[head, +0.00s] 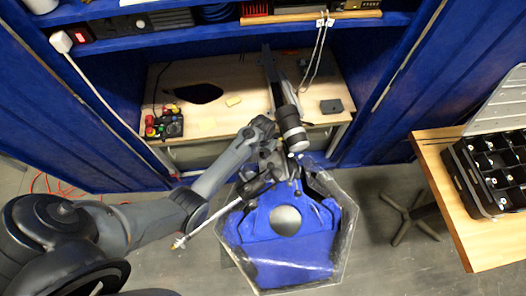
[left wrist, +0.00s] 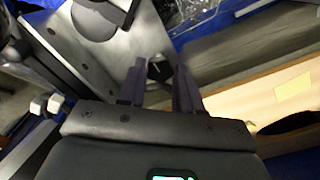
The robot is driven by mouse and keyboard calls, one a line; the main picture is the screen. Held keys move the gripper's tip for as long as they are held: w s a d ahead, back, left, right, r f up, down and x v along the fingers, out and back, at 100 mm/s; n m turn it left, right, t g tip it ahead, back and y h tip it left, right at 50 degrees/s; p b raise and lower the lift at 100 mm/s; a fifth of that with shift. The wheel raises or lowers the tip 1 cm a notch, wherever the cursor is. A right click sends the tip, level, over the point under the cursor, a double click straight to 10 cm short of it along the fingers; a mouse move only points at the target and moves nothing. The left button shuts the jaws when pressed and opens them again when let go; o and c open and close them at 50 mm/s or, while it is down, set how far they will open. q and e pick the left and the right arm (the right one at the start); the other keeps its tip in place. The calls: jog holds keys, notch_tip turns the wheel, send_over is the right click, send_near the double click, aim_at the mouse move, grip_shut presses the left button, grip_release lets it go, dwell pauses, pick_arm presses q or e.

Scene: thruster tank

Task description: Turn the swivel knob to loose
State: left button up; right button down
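The thruster tank (head: 262,250) is a clear hexagonal vessel with a blue body inside, at the lower middle of the head view. My left gripper (head: 268,166) is over its back edge, among dark rods and fittings. In the left wrist view its two fingers (left wrist: 160,82) are parted. A small dark block (left wrist: 160,70), possibly the swivel knob, shows between the fingertips in front of a grey metal plate (left wrist: 128,42). I cannot tell whether the fingers touch it. The head view does not show the knob clearly. My right gripper is not in view.
A black and white cylinder (head: 291,128) on a long dark bar stands close behind the gripper. A wooden workbench (head: 225,122) lies behind, with blue shelves above. A wooden table (head: 470,225) with a black compartment tray (head: 492,172) is at the right.

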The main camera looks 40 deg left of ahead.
pick_arm(q)
jog(key=c, duration=0.5)
jog(key=shift+c, duration=0.2)
